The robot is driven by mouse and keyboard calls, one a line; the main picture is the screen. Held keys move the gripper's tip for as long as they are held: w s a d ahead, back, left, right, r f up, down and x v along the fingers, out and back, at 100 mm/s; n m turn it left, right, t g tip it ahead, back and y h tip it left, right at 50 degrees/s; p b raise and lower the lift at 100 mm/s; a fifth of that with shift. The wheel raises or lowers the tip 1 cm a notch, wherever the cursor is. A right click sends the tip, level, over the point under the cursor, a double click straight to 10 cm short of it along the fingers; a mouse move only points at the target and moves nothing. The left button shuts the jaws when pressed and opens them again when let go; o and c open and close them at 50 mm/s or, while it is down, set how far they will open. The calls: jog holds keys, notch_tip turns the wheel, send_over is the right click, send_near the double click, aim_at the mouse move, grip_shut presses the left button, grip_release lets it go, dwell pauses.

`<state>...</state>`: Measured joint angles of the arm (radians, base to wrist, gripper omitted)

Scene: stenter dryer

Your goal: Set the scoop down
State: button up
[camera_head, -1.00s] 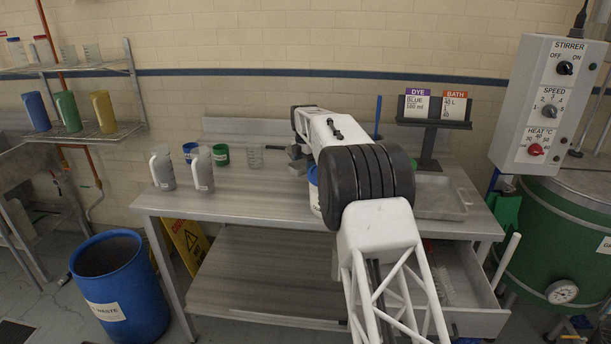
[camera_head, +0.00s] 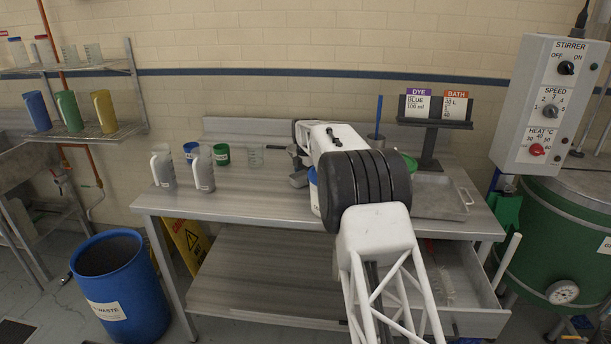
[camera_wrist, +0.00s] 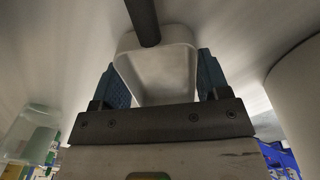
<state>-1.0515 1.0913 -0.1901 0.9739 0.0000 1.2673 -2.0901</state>
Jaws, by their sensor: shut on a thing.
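The scoop (camera_wrist: 160,70) shows in the wrist view as a pale grey, square-sided bowl with a dark rod-like handle rising toward the top edge. My gripper (camera_wrist: 162,80) is shut on it, with one blue-ribbed finger on each side of the bowl. In the head view, a small grey metal part (camera_head: 299,179) shows low beside my arm, over the back of the bench, probably the scoop. My arm hides most of the gripper there. I cannot tell whether the scoop touches the bench top (camera_head: 255,205).
A metal tray (camera_head: 462,208) lies farther right. The front left of the bench is clear.

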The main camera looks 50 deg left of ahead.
dwell(0.3)
jog(key=o, duration=1)
jog(key=shift+f, duration=0.1)
notch_tip(320, 180, up, 12)
jog(key=shift+r, duration=0.15)
dwell(0.8)
